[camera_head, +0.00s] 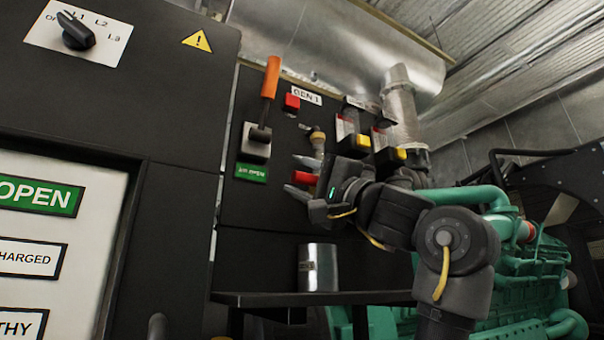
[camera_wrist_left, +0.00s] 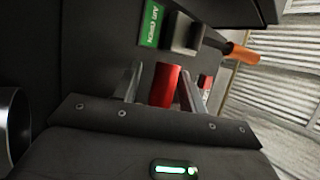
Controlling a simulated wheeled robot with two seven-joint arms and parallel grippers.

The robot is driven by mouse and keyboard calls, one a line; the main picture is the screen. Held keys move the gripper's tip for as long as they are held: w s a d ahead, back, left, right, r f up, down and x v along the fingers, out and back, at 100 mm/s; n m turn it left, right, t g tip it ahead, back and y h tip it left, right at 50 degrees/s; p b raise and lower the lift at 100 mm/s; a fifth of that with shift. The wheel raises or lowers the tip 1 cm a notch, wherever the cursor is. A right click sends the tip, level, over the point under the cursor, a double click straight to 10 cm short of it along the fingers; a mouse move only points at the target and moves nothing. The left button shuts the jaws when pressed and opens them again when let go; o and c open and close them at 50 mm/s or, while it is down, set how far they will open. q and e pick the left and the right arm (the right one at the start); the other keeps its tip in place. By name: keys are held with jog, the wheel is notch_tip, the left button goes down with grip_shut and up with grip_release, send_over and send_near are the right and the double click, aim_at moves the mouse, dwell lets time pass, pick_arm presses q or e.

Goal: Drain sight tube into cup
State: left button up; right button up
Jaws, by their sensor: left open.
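My left gripper (camera_head: 297,176) is open in front of the dark GEN 1 panel. A red part (camera_head: 307,178) sits between its two fingers. In the left wrist view the same red cylinder (camera_wrist_left: 165,86) stands between the spread fingers; I cannot tell whether either touches it. A brass-coloured fitting (camera_head: 317,140) is just above the gripper. A shiny metal cup (camera_head: 318,268) stands upright on a dark shelf below the gripper; its rim shows at the left of the wrist view (camera_wrist_left: 14,125). I cannot make out the sight tube for certain. My right gripper is not in view.
The panel carries an orange-handled lever (camera_head: 271,78) with a green label and a red button (camera_head: 291,103). Two yellow-tipped units (camera_head: 363,141) are right of the brass fitting. The dark shelf (camera_head: 270,298) has free room beside the cup. A green engine (camera_head: 510,275) is at right.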

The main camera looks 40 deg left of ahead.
pick_arm(q)
jog(key=shift+d, duration=0.1)
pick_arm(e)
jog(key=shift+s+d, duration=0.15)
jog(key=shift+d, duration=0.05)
pick_arm(q)
jog(key=shift+c, duration=1)
grip_shut()
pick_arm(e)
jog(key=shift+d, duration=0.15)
